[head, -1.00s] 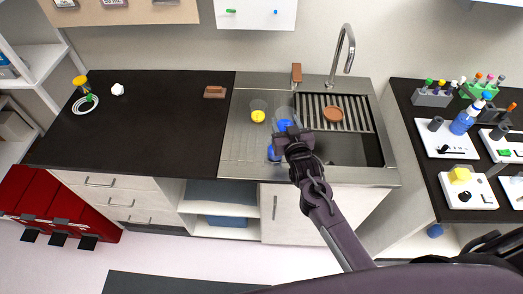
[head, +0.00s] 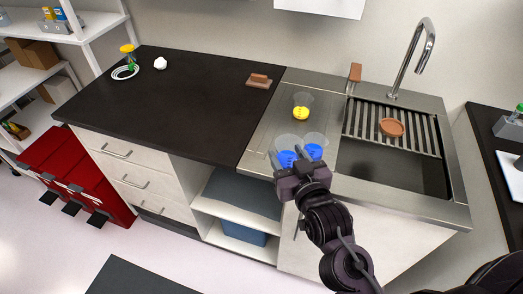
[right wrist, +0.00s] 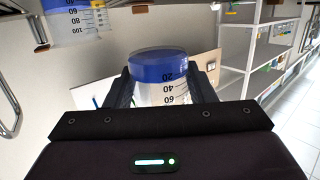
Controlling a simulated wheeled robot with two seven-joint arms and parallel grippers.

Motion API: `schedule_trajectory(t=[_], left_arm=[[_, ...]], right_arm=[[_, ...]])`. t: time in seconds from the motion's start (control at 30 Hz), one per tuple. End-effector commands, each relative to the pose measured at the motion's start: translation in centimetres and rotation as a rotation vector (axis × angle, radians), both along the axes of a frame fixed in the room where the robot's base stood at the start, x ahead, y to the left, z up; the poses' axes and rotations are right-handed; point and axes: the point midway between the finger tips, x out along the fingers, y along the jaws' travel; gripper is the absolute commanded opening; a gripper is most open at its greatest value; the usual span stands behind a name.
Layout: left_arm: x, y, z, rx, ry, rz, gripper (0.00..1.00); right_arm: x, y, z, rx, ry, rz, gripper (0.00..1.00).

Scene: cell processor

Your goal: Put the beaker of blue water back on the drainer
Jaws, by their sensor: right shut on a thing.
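My right gripper (head: 296,168) is shut on a clear beaker of blue water (head: 286,158), near the front edge of the steel drainer (head: 262,140) left of the sink. In the right wrist view this beaker (right wrist: 160,75) sits between the fingers and appears upside down, blue at the top. I cannot tell whether its base touches the drainer. A second beaker of blue water (head: 313,151) is just right of it, and it shows in part at the upper left of the wrist view (right wrist: 80,18). A beaker of yellow water (head: 301,112) stands farther back. My left gripper is not in view.
The sink basin (head: 385,172) is on the right, with a slatted rack (head: 418,140) bearing a round brown dish (head: 391,127). A tall faucet (head: 411,58) stands behind. The black counter (head: 180,100) on the left is mostly clear, with a brown block (head: 258,80) near the drainer.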

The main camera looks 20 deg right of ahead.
Motion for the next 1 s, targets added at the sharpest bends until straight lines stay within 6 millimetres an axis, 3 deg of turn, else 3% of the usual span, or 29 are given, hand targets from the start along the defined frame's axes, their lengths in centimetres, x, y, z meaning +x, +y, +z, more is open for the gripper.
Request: schedule_trajectory(t=[0.4, 0.8, 1.0], left_arm=[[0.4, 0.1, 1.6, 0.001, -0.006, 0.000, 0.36], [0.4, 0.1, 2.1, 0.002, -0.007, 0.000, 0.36], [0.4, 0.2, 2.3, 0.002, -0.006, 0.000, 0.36]], right_arm=[[8.7, 0.2, -4.2, 0.001, -0.001, -0.001, 0.09], [12.5, 0.4, -6.5, 0.001, 0.000, 0.000, 0.09], [13.5, 0.4, -7.6, 0.002, -0.001, 0.000, 0.09]])
